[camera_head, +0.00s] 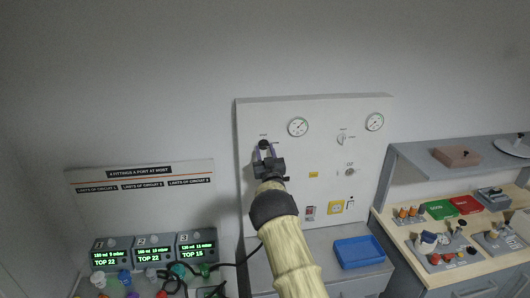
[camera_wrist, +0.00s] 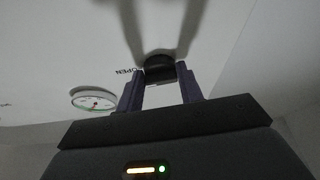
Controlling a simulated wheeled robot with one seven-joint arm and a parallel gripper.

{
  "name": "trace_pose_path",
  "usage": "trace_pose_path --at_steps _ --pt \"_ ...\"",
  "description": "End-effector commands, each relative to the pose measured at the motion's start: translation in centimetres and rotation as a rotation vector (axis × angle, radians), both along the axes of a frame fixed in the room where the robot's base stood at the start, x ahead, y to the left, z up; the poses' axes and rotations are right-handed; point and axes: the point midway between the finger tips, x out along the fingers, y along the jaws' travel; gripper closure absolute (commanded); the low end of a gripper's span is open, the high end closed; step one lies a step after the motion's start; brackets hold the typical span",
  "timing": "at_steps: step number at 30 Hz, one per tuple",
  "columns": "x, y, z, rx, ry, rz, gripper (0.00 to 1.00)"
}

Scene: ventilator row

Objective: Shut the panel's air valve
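The white wall panel (camera_head: 320,120) carries a black valve knob (camera_head: 264,144) at its upper left. The knob also shows in the wrist view (camera_wrist: 160,68), with part of an "OPEN" label to its left. My gripper (camera_head: 264,151) reaches up to the knob. In the wrist view, the purple-grey fingers of my gripper (camera_wrist: 160,80) stand on either side of the knob, with their tips very near its sides. I cannot tell whether they touch or press on it. The gripper hides part of the panel below the knob.
A blue tray (camera_head: 359,251) lies below. Monitors (camera_head: 149,250) with cables stand at lower left, and a crowded wooden bench (camera_head: 420,272) at right. The panel's left edge is close to my gripper.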

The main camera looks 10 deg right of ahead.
Motion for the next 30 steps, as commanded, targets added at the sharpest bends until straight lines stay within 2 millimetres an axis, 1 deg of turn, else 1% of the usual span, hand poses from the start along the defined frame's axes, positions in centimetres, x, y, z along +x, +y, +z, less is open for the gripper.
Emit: trace_pose_path --at_steps 1,2,10,16,23,30 --pt "-0.01 0.00 0.02 0.000 0.000 0.000 0.81" --pt "-0.01 0.00 0.02 0.000 0.000 0.000 0.86" --pt "-0.01 -0.02 -0.07 -0.011 -0.001 0.000 0.86" --pt "-0.02 -0.09 -0.28 -0.053 -0.001 0.000 0.86" --pt "-0.05 -0.20 -0.52 -0.157 -0.002 -0.001 0.86" --pt "-0.05 -0.35 -0.55 -0.317 -0.004 0.000 0.86"
